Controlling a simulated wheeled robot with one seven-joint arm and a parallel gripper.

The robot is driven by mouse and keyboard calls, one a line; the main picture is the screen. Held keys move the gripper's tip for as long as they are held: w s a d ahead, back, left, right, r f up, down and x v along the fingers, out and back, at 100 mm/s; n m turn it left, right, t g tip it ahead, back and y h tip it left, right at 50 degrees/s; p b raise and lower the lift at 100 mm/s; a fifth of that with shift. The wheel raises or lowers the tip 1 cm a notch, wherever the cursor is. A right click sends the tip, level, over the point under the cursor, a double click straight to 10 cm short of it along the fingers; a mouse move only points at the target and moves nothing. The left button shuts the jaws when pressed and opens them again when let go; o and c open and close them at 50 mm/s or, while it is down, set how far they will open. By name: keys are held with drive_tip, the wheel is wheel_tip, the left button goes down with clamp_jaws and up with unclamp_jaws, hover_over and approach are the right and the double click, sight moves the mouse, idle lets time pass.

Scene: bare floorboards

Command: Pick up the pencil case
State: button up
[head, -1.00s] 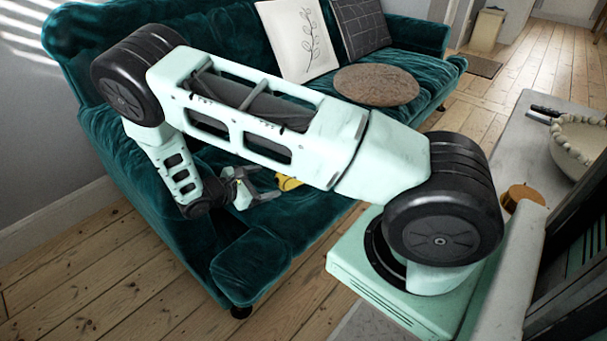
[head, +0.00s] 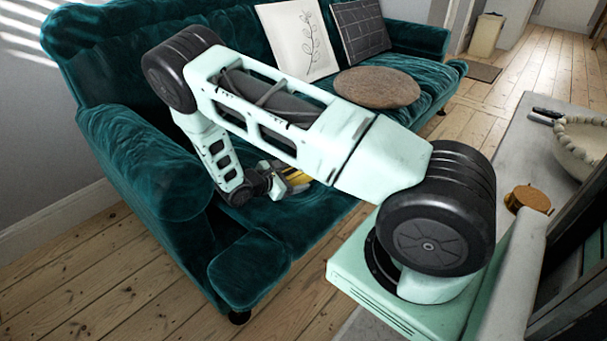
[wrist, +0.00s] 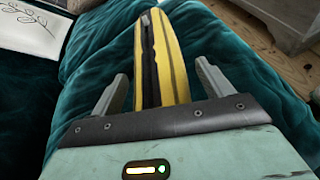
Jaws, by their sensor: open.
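The pencil case (wrist: 173,65) is yellow with dark stripes and lies on the teal sofa seat. In the wrist view it stretches away between the two fingers of my gripper (wrist: 160,85), which are spread with a gap on each side of it. Its near end is hidden behind the gripper body. In the head view my gripper (head: 282,184) is low over the seat at the pencil case (head: 296,175), which is partly hidden by my arm.
The teal sofa (head: 150,150) has an armrest on the left. A round brown cushion (head: 377,88), a white leaf-print cushion (head: 300,40) and a dark cushion (head: 360,30) lie farther along it. A grey table (head: 520,150) at right holds a beaded bowl (head: 583,140).

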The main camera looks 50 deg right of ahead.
drive_tip(key=c, duration=1.1)
drive_tip(key=shift+r, duration=0.1)
drive_tip(key=shift+c, duration=0.2)
